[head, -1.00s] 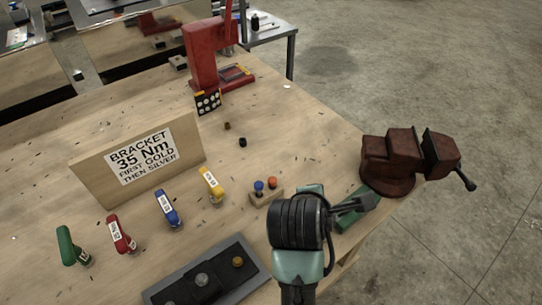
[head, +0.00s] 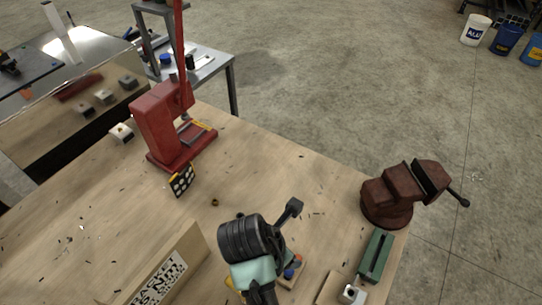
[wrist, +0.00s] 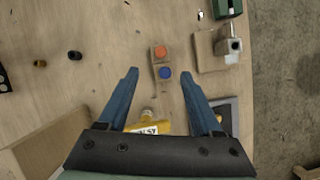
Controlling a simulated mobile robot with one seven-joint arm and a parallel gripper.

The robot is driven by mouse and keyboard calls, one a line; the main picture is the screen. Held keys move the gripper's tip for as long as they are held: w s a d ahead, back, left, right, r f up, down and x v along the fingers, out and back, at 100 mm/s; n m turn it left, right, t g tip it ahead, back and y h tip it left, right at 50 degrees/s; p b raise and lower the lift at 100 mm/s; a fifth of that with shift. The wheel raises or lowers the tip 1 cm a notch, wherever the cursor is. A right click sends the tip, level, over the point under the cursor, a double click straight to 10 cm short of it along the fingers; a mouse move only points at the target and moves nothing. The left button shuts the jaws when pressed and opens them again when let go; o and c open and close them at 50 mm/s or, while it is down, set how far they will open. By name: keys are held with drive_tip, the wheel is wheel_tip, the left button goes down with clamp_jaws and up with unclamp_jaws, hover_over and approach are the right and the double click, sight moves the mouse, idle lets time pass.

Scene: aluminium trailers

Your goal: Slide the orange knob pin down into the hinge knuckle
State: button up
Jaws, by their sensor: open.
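The orange knob pin (wrist: 160,52) stands in a small wooden block (wrist: 154,63) beside a blue knob pin (wrist: 165,73). In the head view the block (head: 292,282) is partly hidden behind my arm. My gripper (wrist: 160,76) is open and empty; in the wrist view its blue fingers lie either side of the blue knob's line, with the orange knob beyond the fingertips. It looks to be above the block, not touching it. A silver metal fitting (wrist: 233,45), seemingly the hinge knuckle, sits on a wooden plate to the right; it also shows in the head view (head: 350,294).
A green block (head: 375,256) and a dark red vise (head: 395,195) stand near the table's right edge. A red press (head: 165,125) stands at the back. A yellow labelled tool (wrist: 150,122) lies below the knobs. The middle of the table is mostly clear.

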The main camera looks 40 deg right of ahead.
drive_tip(key=shift+a+p+x, duration=0.15)
drive_tip(key=shift+p+x, duration=0.3)
drive_tip(key=shift+x, duration=2.75)
drive_tip(key=shift+a+p+x, duration=0.1)
drive_tip(key=shift+p+x, duration=0.35)
drive_tip(key=shift+x, duration=2.75)
drive_tip(key=shift+s+f, duration=0.1)
drive_tip(key=shift+s, duration=0.1)
clamp_jaws()
